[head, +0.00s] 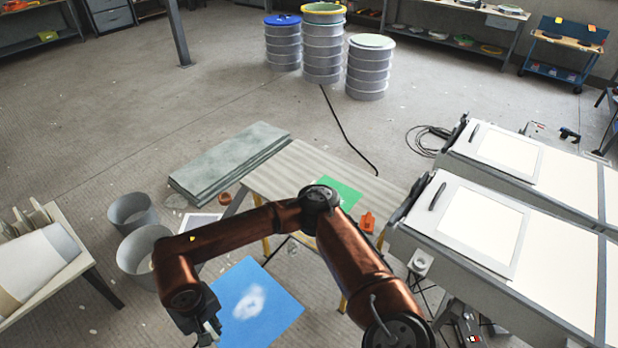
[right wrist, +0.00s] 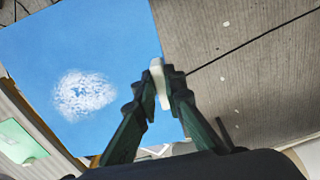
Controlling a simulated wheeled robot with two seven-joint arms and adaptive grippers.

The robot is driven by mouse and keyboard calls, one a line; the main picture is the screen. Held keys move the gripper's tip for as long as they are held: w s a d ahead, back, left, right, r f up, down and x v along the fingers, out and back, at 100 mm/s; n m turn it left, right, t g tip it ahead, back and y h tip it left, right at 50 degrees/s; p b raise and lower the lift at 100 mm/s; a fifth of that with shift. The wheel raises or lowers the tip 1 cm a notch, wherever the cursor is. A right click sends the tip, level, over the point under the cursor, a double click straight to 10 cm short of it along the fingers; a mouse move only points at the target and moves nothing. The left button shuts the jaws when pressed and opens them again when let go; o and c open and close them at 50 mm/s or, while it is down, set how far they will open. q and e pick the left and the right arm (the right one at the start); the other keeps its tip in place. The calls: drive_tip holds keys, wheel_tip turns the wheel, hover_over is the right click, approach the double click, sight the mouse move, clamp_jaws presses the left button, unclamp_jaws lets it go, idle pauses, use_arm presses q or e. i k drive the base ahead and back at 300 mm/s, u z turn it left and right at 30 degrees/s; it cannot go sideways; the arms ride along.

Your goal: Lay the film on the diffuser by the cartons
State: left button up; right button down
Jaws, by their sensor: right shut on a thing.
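A blue sheet with a cloudy white patch, which looks like the film (head: 285,312), hangs beside my right gripper (head: 208,332) in the lower part of the head view. In the right wrist view the film (right wrist: 105,35) fills the upper left, and my right gripper (right wrist: 160,82) is shut on a small white tab at its edge. Two pale framed panels, which look like diffusers, lie at the right: a nearer one (head: 480,228) and a farther one (head: 508,150), apart from the film. I cannot make out cartons. My left gripper is out of view.
A low bench (head: 280,178) with a green sheet (head: 338,193) and an orange item (head: 367,222) stands between the film and the panels. Grey buckets (head: 133,213) and a table (head: 72,275) are at the left. Drums (head: 322,50) stand at the back.

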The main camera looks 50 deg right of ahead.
sight(482, 221)
drive_tip(key=k, duration=1)
drive_tip(key=z, duration=1.45)
